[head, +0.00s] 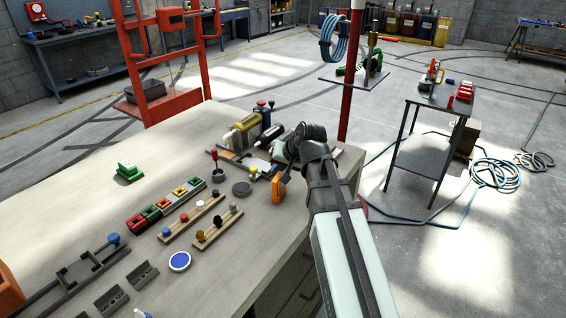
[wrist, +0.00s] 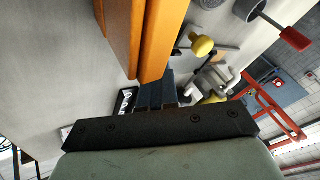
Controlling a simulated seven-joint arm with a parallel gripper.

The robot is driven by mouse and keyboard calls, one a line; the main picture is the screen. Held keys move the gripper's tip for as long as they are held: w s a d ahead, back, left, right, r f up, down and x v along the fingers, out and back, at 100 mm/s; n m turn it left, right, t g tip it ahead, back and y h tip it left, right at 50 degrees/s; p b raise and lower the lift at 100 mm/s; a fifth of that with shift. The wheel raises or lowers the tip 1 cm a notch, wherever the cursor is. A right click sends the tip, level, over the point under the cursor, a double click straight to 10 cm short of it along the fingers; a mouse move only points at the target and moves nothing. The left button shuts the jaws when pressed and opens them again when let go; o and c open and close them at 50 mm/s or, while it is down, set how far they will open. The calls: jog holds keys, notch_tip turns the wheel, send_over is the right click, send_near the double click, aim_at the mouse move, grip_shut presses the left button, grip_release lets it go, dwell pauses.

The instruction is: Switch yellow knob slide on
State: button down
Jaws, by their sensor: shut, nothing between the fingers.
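My gripper (head: 279,189) is over the right part of the bench, its orange fingers together and empty. The fingers also show at the top of the wrist view (wrist: 141,45). A wooden strip (head: 217,230) on the bench, left of my gripper, carries a yellow knob (head: 201,234) at its near end and darker knobs farther along. In the wrist view a round yellow knob (wrist: 202,46) on a dark stem shows right of the fingers, apart from them. I cannot tell whether it is the same knob. A small yellow piece (head: 253,169) stands just left of my gripper in the head view.
A second wooden strip (head: 191,218) with several knobs and a row of coloured blocks (head: 166,204) lie farther left. A red-handled lever (head: 214,157) and a dark round cup (head: 242,188) stand close by. Large cylinders (head: 245,131) stand behind. The bench's front left is cluttered.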

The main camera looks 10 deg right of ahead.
jog(key=shift+w+a, duration=0.25)
jog(key=shift+a, duration=0.4)
jog(key=shift+w+a, duration=0.2)
jog(key=shift+a, duration=0.4)
jog(key=shift+w+a, duration=0.25)
jog(key=shift+a, duration=0.4)
jog(key=w+a, duration=1.3)
jog(key=shift+w+a, duration=0.25)
jog(key=shift+a, duration=0.05)
jog(key=d, duration=0.1)
jog(key=s+d, duration=0.1)
jog(key=d, duration=0.2)
jog(key=shift+s, duration=0.3)
jog(key=v, duration=1)
